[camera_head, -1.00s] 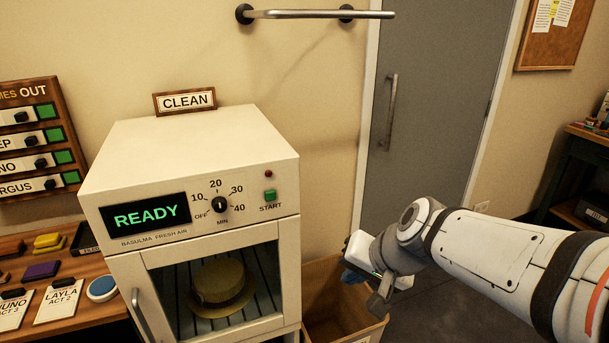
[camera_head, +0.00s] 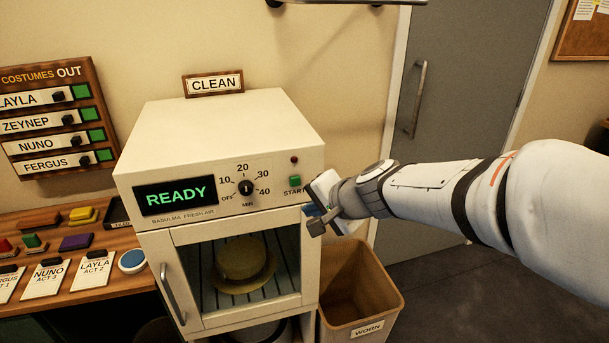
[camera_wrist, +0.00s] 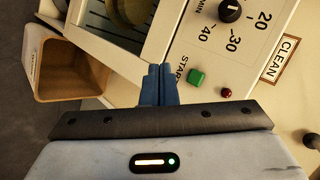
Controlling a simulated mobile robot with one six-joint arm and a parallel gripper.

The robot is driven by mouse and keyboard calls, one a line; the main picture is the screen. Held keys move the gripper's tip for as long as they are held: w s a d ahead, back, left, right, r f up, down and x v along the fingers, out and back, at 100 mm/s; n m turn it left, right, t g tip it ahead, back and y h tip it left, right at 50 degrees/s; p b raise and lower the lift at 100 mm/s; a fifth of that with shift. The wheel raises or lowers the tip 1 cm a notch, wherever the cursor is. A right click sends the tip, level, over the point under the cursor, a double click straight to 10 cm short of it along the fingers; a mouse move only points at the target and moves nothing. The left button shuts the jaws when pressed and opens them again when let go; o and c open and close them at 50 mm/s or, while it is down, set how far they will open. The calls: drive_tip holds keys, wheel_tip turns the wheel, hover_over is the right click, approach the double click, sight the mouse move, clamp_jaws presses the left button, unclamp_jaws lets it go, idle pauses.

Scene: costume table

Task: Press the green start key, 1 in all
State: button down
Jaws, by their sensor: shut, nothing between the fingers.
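The green start key (camera_head: 295,181) is a small square button on the front panel of the white cabinet (camera_head: 222,130), above the word START. The display reads READY. The dial (camera_head: 246,188) points up toward 20. My gripper (camera_head: 312,210) is at the right edge of the panel, just below and right of the key. In the wrist view my blue fingers (camera_wrist: 159,72) are together and empty, apart from the key in the picture. The fingertips are partly hidden in the head view.
A hat (camera_head: 243,266) lies behind the cabinet's shut glass door. A brown WORN bin (camera_head: 385,300) stands right of the cabinet. A CLEAN sign (camera_head: 213,83) stands on top. A wooden table (camera_head: 110,270) with cards and coloured blocks is at left.

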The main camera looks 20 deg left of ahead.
sight(295, 181)
drive_tip(key=w+a+p, duration=0.1)
drive_tip(key=w+a, duration=0.2)
drive_tip(key=w, duration=0.3)
drive_tip(key=shift+a, duration=0.4)
drive_tip(key=shift+w, duration=0.2)
idle(1.6)
drive_tip(key=shift+w+a, duration=0.25)
drive_tip(key=shift+w, duration=0.1)
drive_tip(key=shift+w+a, duration=0.2)
drive_tip(key=shift+w, duration=0.2)
idle(0.6)
drive_tip(key=shift+s, duration=0.1)
drive_tip(key=shift+s+d+b, duration=0.45)
drive_tip(key=shift+s, duration=0.2)
